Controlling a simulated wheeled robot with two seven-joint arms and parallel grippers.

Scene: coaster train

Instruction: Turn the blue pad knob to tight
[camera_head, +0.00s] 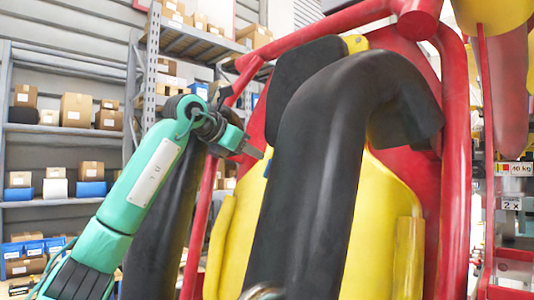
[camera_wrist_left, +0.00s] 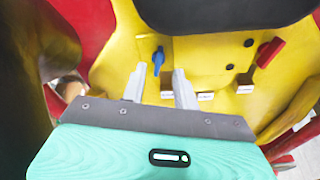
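The blue pad knob (camera_wrist_left: 158,60) shows in the left wrist view, on the yellow seat back below the black headrest. My left gripper (camera_wrist_left: 159,80) is open, its two grey fingertips apart. The knob appears between and just beyond the fingertips; I cannot tell the remaining distance. In the head view my green left arm reaches in from the left and the left gripper (camera_head: 252,152) points at the seat, near the black headrest (camera_head: 300,80). My right gripper is in neither view.
A thick black restraint (camera_head: 325,170) arches over the yellow seat (camera_head: 390,220), inside a red frame (camera_head: 455,150). In the wrist view a red handle (camera_wrist_left: 269,52) and black knobs sit right of the blue knob. Shelves with boxes (camera_head: 75,110) stand behind at left.

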